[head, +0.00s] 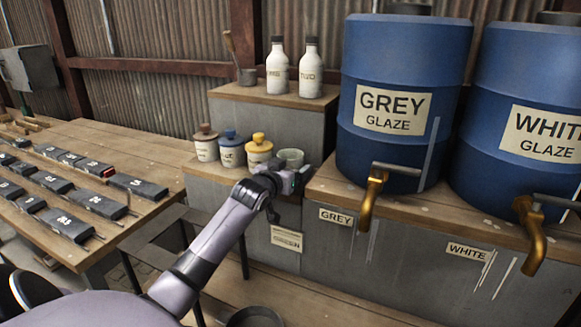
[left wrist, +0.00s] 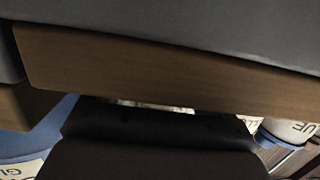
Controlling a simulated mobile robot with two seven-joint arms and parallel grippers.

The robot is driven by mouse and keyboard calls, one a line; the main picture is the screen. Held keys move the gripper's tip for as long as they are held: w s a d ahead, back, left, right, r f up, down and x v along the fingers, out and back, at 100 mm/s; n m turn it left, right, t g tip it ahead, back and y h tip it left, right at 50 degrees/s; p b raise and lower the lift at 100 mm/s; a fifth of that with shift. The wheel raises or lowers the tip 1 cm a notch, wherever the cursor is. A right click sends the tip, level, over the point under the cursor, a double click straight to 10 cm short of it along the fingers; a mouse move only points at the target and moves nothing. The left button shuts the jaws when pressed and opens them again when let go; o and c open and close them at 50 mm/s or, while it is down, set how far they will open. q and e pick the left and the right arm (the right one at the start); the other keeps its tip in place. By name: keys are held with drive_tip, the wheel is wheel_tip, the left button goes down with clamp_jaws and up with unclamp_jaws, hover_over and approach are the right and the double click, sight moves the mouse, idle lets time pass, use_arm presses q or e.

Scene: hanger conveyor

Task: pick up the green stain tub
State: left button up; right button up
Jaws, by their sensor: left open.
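A pale grey-green tub (head: 291,157) stands at the right end of a row of stain tubs on the low wooden shelf. It shows no coloured lid, and its lower part is hidden by my left gripper (head: 298,181). The gripper is open, at the shelf's front edge just in front of this tub; I cannot tell whether they touch. A paper label reading GREEN (head: 286,239) is on the cabinet front below. The left wrist view is mostly filled by a wooden board edge (left wrist: 150,70) and dark gripper parts. My right gripper is not in view.
Tubs with yellow (head: 259,150), blue (head: 231,149) and brown (head: 206,143) lids stand to the left. Blue glaze drums (head: 400,75) with brass taps (head: 371,195) stand close on the right. Two white bottles (head: 277,68) stand on the higher shelf behind.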

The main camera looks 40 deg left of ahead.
use_arm(q)
drive_tip(key=shift+w+a, duration=0.1)
drive_tip(key=shift+w, duration=0.05)
drive_tip(key=c, duration=0.8)
